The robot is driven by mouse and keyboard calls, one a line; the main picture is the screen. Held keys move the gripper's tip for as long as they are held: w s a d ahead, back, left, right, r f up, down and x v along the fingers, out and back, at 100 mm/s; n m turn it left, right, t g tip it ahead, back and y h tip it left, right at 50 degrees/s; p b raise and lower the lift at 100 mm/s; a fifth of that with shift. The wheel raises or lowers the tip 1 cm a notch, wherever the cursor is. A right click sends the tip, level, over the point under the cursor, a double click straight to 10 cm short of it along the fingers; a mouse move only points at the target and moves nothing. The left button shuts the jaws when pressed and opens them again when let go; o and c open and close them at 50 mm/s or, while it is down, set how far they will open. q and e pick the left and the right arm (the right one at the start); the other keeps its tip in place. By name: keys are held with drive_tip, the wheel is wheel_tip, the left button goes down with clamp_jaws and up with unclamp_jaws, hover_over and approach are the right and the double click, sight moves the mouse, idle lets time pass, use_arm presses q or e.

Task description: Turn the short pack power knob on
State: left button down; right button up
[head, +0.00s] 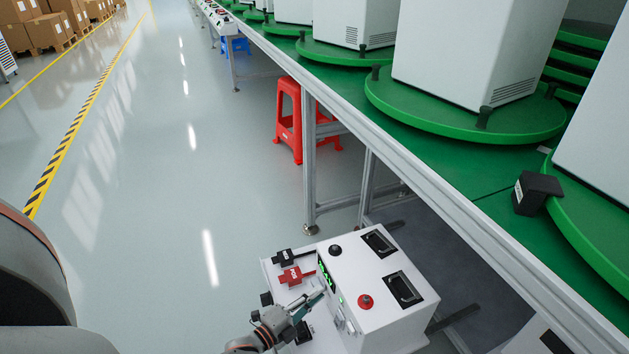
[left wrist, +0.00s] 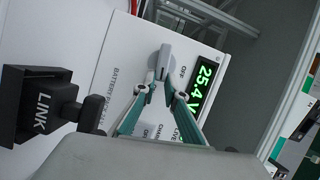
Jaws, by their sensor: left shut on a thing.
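The white battery pack box (head: 388,316) stands low in front of the line, with green lit displays on its near side face. In the left wrist view its panel (left wrist: 122,62) carries a green readout (left wrist: 202,88) of 25.4 V. A grey power knob (left wrist: 163,58) sits on this panel beside the word OFF, with more lettering around it. My left gripper (head: 318,297) reaches the box's side face from the lower left. In the left wrist view its teal fingers (left wrist: 165,92) are shut on the knob's near end. My right gripper does not show.
A black LINK plug (left wrist: 42,104) stands close to the left gripper. A red connector (head: 293,275) and a black one (head: 284,257) lie beside the box. A red knob (head: 365,301) is on its top. The green turntable line (head: 440,165) runs above; a red stool (head: 288,118) stands behind.

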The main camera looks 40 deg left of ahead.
use_arm(q)
drive_tip(key=shift+f+m, duration=0.3)
drive_tip(key=shift+m, duration=0.4)
drive_tip(key=shift+t, duration=0.3)
drive_tip(key=c, duration=2.1)
unclamp_jaws()
drive_tip(key=shift+s, duration=0.15)
drive_tip(key=s, duration=1.1)
drive_tip(key=shift+s, duration=0.4)
drive_tip(key=shift+w, duration=0.1)
